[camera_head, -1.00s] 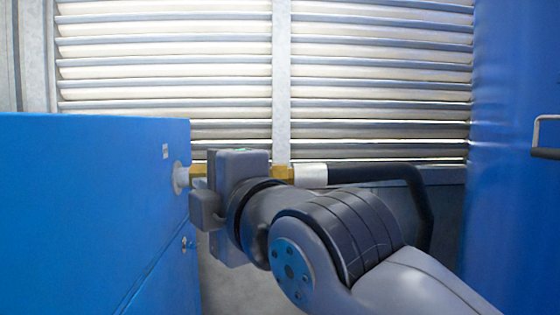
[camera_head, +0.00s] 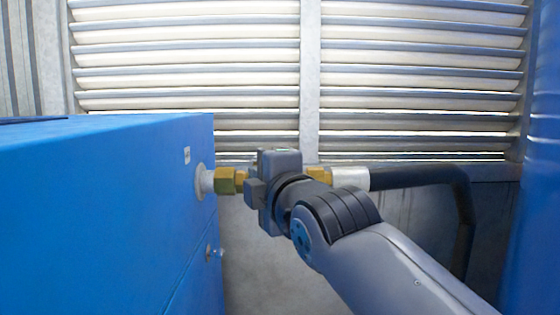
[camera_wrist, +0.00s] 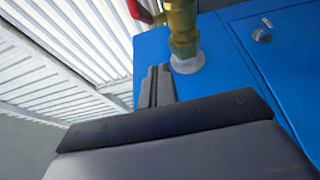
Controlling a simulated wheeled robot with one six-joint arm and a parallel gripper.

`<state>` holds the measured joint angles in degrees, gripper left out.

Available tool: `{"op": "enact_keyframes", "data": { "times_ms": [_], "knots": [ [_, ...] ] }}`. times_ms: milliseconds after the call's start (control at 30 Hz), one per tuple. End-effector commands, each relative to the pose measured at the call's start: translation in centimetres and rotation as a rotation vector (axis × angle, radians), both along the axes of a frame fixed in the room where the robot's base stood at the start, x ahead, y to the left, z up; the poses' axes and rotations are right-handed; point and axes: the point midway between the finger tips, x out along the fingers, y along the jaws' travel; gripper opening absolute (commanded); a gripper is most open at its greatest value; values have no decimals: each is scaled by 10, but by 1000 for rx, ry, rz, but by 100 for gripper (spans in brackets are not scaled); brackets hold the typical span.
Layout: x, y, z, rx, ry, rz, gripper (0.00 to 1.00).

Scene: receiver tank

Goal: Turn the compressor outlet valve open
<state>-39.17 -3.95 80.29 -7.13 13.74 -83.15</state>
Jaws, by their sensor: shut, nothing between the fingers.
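The compressor outlet valve's brass body (camera_wrist: 182,25) shows at the top of the wrist view, with part of its red handle (camera_wrist: 140,10) at the top edge. In the head view a brass fitting (camera_head: 228,181) joins the blue compressor cabinet (camera_head: 120,220) on the left, and more brass (camera_head: 315,173) shows to the right. My gripper hides the valve's middle and the handle there. My gripper's dark fingers (camera_wrist: 157,86) are together and empty in the wrist view, just left of and below the brass in the picture. I cannot tell whether they touch the valve.
A silver collar (camera_head: 350,178) and a black hose (camera_head: 420,174) run right from the brass and bend down. A blue tank (camera_head: 535,200) stands at the right edge. A louvred wall (camera_head: 190,60) is behind. A small lock (camera_wrist: 262,35) sits on the cabinet.

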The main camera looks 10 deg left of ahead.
Motion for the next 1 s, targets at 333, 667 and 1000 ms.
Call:
{"op": "enact_keyframes", "data": {
  "times_ms": [333, 667, 1000],
  "knots": [
    [17, -11, 0, 2, 3, -3, 0],
    [29, -20, 0, 0, 3, -1, 0],
    [33, -24, 0, 1, 1, 1, 0]
  ]
}}
